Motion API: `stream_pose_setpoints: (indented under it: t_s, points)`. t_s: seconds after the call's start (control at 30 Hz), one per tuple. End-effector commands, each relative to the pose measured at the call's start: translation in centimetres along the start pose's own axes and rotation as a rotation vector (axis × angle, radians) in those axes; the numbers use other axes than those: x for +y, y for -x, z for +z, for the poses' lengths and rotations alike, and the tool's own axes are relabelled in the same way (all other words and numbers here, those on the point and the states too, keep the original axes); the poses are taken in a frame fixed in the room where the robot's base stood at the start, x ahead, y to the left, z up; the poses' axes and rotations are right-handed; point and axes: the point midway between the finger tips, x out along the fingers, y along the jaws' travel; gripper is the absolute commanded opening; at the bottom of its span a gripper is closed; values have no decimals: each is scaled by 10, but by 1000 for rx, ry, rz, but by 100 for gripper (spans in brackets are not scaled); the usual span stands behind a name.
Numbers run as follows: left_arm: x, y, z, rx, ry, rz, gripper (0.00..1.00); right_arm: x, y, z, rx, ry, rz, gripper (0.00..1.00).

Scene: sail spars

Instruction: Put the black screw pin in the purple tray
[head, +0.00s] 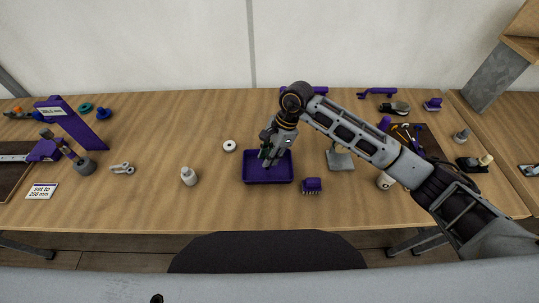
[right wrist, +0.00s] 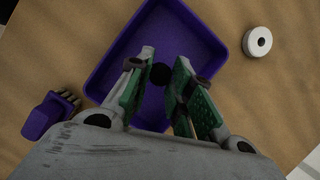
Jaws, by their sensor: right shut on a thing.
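The purple tray (head: 268,182) lies on the middle of the wooden table, and it fills the upper middle of the right wrist view (right wrist: 128,46). My right gripper (head: 265,157) is over the tray, pointing down. In the right wrist view, its green-padded fingers (right wrist: 163,82) are shut on a small dark round thing, the black screw pin (right wrist: 161,75), seen end-on between the fingertips with the tray behind it. How high it is above the tray floor is hard to tell. My left gripper is not in view.
A purple block with metal pins (head: 312,185) sits just right of the tray. A white ring (head: 229,146) and a pale cylinder (head: 188,176) stand to its left. A grey plate (head: 340,160) lies under my right arm. The table's front middle is clear.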

Motion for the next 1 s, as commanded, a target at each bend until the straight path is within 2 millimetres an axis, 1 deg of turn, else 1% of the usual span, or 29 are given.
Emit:
stream_pose_setpoints:
  t_s: [0.1, 0.13, 0.27, 0.3, 0.67, 0.83, 0.9, 1.0]
  points:
    - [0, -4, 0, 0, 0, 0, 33, 0, -3, -1, 0, 0, 0, 0]
    - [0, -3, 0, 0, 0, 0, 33, 0, -2, -1, 0, 0, 0, 24]
    - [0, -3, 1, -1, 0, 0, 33, 0, -2, -1, 0, 0, 0, 40]
    - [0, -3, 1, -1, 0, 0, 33, 0, -2, -1, 0, 0, 0, 43]
    - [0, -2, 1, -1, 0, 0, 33, 0, -2, -1, 0, 0, 0, 43]
    - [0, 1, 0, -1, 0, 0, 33, 0, 1, 0, 0, 0, 0, 43]
    - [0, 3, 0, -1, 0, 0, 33, 0, 3, 1, 0, -1, 0, 43]
    - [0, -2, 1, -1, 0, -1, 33, -1, 13, 0, 1, 0, -3, 43]
